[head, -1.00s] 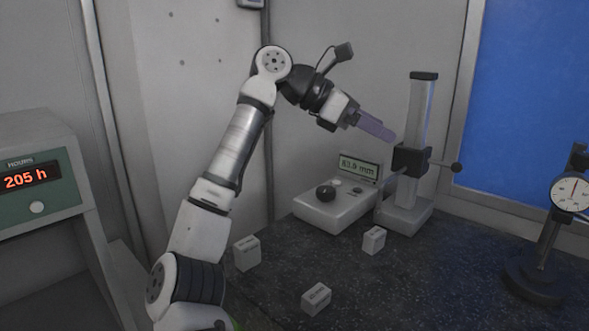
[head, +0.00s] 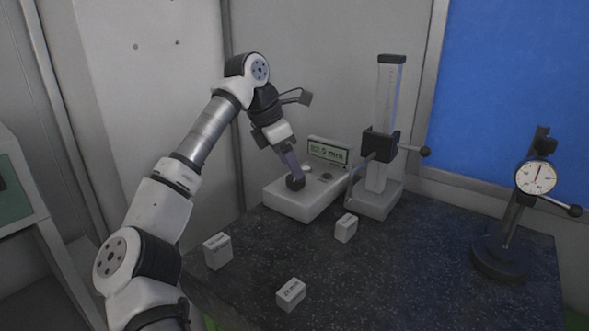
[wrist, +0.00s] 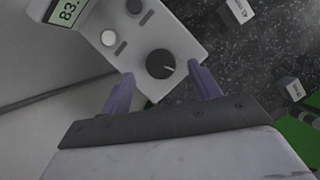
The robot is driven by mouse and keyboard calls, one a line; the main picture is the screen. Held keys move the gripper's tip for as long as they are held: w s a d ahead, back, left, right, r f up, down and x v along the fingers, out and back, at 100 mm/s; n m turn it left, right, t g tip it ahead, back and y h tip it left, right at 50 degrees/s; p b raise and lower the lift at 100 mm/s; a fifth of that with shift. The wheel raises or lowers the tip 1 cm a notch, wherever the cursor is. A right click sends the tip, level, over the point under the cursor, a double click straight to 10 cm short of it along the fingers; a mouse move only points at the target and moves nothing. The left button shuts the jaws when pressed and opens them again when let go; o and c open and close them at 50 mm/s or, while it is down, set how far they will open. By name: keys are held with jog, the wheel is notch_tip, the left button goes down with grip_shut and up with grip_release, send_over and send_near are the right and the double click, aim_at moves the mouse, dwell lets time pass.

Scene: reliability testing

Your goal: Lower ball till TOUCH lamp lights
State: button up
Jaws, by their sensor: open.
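A grey control box (head: 292,203) carries a black knob (head: 295,182), a white button (head: 307,169) and a small dark round piece (head: 326,177), perhaps the lamp; it looks unlit. Its display (head: 327,152) reads in mm and begins with 83 in the wrist view (wrist: 68,11). Beside it stands a column gauge (head: 388,95) with a black slider (head: 380,146) and a thin arm reaching down; I cannot make out the ball. My gripper (head: 291,170) is open just above the knob. In the wrist view the knob (wrist: 160,64) lies between and beyond the purple fingertips (wrist: 157,78).
Labelled blocks lie on the dark speckled bench (head: 400,265): one at left (head: 217,251), one near the box (head: 346,228), one in front (head: 291,294). A dial indicator on a stand (head: 536,178) is at right. A side lever (head: 425,151) sticks out from the slider.

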aim_at(296, 183)
jog(key=shift+p+x, duration=0.3)
jog(key=shift+x, duration=1.6)
jog(key=c, duration=1)
